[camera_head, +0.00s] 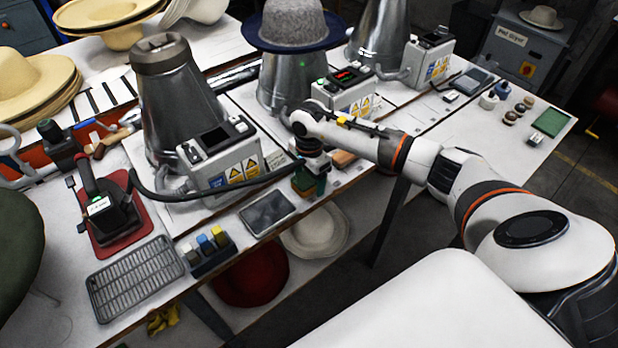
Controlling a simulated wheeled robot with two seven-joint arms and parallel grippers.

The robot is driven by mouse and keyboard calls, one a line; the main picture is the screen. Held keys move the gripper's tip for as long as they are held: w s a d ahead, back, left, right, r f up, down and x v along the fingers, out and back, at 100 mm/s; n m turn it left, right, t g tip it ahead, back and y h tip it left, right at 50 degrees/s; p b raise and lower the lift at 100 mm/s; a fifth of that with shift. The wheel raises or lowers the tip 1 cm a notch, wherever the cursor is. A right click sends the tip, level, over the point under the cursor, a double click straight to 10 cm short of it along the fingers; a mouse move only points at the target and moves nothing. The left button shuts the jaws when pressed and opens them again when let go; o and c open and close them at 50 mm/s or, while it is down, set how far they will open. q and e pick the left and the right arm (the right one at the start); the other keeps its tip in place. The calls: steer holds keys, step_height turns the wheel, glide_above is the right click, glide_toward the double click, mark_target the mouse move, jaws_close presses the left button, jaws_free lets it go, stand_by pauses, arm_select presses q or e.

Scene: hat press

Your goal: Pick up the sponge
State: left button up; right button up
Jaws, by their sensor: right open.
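My right gripper (308,167) reaches in from the right and points down at the front edge of the table, in front of the middle hat press. It is open. A small green block (308,185), which looks like the sponge, is right at its fingertips. The gripper partly hides the block, and I cannot tell whether the fingers touch it. An orange-brown piece (343,158) lies just right of the gripper, partly hidden by my arm. My left gripper is not in view.
A dark tray (267,212) lies left of the gripper. Farther left are a holder with coloured blocks (208,250), a wire rack (135,278) and an iron on a red mat (105,215). Control boxes (343,92) and metal cones stand behind. Hats (315,232) lie on the shelf below.

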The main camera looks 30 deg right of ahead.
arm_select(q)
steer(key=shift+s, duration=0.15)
arm_select(e)
steer(key=shift+f, duration=0.1)
steer(key=shift+c, duration=0.4)
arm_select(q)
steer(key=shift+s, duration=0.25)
arm_select(e)
steer(key=c, duration=0.9)
steer(key=shift+c, duration=0.2)
